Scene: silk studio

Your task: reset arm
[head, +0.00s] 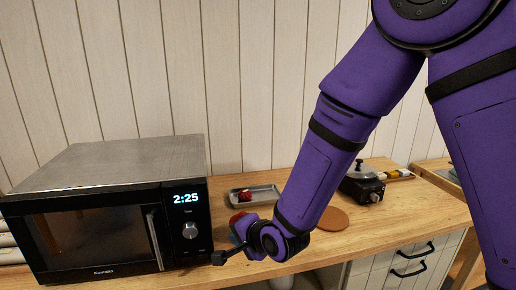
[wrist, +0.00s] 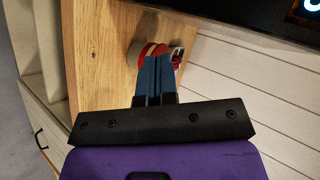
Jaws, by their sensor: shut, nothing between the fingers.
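My gripper (wrist: 158,62) shows in the wrist view with its two blue fingers pressed together and nothing between them. In the head view my purple arm reaches down from the upper right, and its wrist hangs over the wooden counter just right of the microwave. Past the fingertips in the wrist view is a round red and white object (wrist: 139,54), partly hidden by the fingers. I cannot tell whether the fingers touch it.
The black microwave (head: 100,215) with a lit 2:25 display stands close left of my wrist. Behind are a metal tray (head: 262,191) with a red item and a round brown board (head: 334,220). A dark appliance (head: 362,184) stands right of my arm. White drawers (head: 400,265) are below.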

